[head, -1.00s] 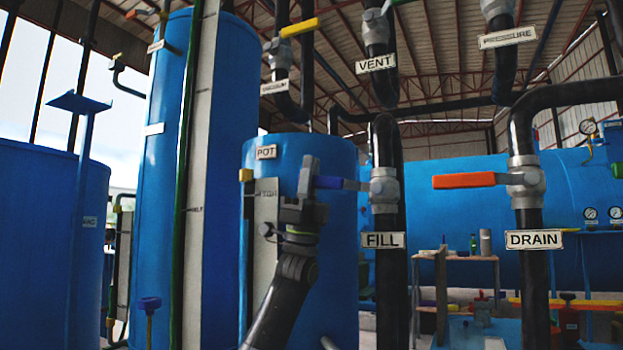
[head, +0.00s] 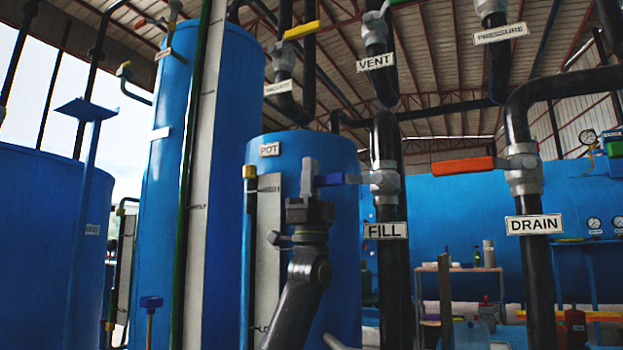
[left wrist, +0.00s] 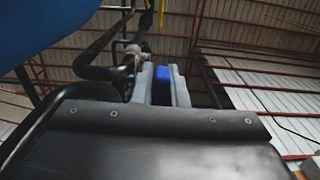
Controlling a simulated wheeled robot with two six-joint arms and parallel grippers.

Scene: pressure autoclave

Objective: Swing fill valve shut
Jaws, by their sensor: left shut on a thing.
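The fill valve (head: 384,182) sits on the black vertical pipe above the FILL label (head: 385,230). Its blue handle (head: 338,180) points out sideways to the left of the pipe. My left gripper (head: 310,178) is shut on the outer end of this handle, in front of the blue POT tank. In the left wrist view the blue handle (left wrist: 163,84) shows between the two grey fingers of my left gripper (left wrist: 162,88). The fingers cover the handle's tip in the head view.
The drain valve with its orange handle (head: 463,166) is to the right. The vent pipe (head: 380,75) hangs above the fill valve. The POT tank (head: 340,240) stands close behind my left gripper. A tall blue tank (head: 232,150) is further left.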

